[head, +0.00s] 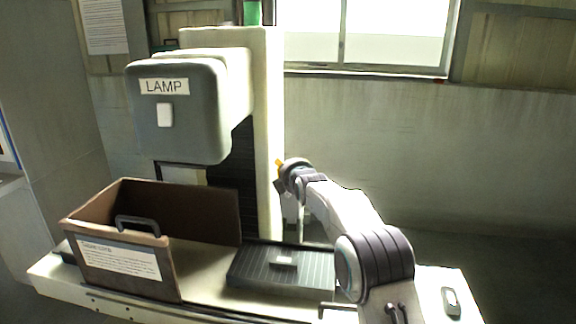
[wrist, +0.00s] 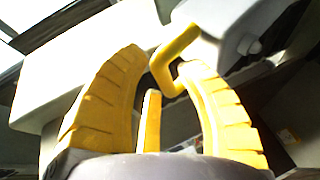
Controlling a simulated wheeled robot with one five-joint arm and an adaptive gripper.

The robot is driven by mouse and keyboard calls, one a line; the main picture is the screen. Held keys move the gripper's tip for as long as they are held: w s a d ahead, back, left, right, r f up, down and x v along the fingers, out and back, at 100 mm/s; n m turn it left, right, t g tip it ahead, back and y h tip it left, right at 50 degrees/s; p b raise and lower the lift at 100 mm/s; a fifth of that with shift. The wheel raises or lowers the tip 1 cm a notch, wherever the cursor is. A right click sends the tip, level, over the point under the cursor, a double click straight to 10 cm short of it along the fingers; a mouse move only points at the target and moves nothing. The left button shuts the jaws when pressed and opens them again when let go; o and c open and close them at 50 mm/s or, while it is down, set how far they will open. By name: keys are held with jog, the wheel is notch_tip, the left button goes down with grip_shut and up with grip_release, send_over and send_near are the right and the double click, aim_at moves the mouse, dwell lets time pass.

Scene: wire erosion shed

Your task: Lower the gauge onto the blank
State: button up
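A small grey block (head: 284,262), which looks like the blank, lies on a dark grooved plate (head: 250,272) on the machine bed. My gripper (head: 281,174) is above and behind this plate, close to the machine's pale column; it is small and partly hidden by my arm. In the wrist view, a bent yellow handle (wrist: 172,50) on a grey body sits between the tips of my gripper (wrist: 163,65). The handle may belong to the gauge. It appears to touch or nearly touch both yellow fingers; whether they press on it cannot be told.
The machine head (head: 180,115) marked LAMP overhangs the left side. A brown open box (head: 205,215) with a black handle stands on the bed (head: 212,291) left of the plate. A small pale device (head: 451,302) lies on the bed's right end.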

jog(key=shift+o, duration=0.3)
jog(key=shift+w, duration=0.1)
grip_shut()
jog(key=shift+f, duration=0.1)
